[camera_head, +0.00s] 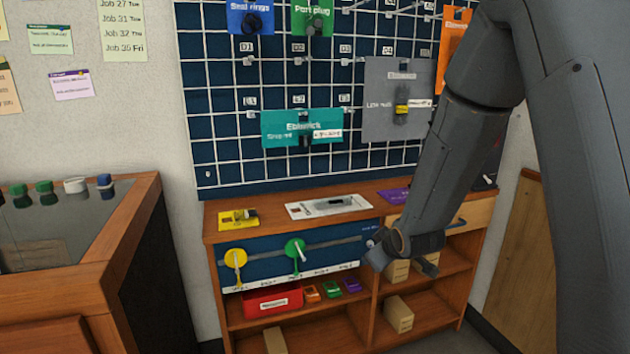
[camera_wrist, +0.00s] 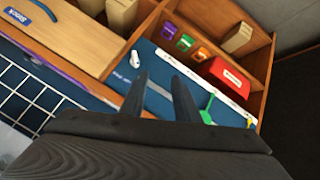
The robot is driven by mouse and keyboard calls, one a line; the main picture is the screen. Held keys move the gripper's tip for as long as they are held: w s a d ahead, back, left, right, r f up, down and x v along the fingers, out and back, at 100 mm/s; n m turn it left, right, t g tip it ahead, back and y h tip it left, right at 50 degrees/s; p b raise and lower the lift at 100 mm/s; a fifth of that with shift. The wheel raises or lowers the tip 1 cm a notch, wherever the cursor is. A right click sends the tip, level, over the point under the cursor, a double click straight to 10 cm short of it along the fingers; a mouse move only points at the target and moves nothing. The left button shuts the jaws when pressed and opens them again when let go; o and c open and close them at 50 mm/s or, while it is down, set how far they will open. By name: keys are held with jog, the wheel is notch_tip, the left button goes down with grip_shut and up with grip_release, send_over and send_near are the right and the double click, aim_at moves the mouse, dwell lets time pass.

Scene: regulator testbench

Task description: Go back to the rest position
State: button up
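My gripper (camera_head: 404,264) hangs at the right of the head view, in front of the bench's open shelves. In the wrist view my gripper (camera_wrist: 160,85) shows two dark fingers standing apart. Nothing is held between them; part of the blue panel (camera_wrist: 150,103) shows in the gap. In the head view the blue panel (camera_head: 265,255) is left of my gripper. It carries a yellow knob (camera_head: 235,259) and a green knob (camera_head: 295,248). My arm (camera_head: 470,130) comes down from the upper right and hides part of the bench.
A wooden bench (camera_head: 420,305) holds cardboard boxes (camera_head: 398,315), a red bin (camera_head: 272,300) and small coloured parts. Labelled cards lie on its top. A blue grid board (camera_head: 225,120) with hanging items is behind. A second wooden table (camera_head: 75,280) stands left. Dark floor shows at lower right.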

jog(key=s+a+r+m+g, duration=0.2)
jog(key=s+r+g, duration=0.1)
jog(key=s, duration=0.9)
jog(key=s+a+r+m+g+h+p, duration=0.1)
jog(key=s+r+m+g, duration=0.2)
jog(key=s, duration=0.8)
jog(key=s+a+r+m+g, duration=0.1)
jog(key=s+a+r+g, duration=0.2)
jog(key=s, duration=0.9)
jog(key=d+r+m+p, duration=0.2)
jog(key=d+r+p, duration=0.6)
jog(key=p, duration=0.7)
jog(key=shift+d+r+h, duration=0.3)
jog(key=shift+d+r, duration=0.1)
jog(key=shift+d, duration=0.3)
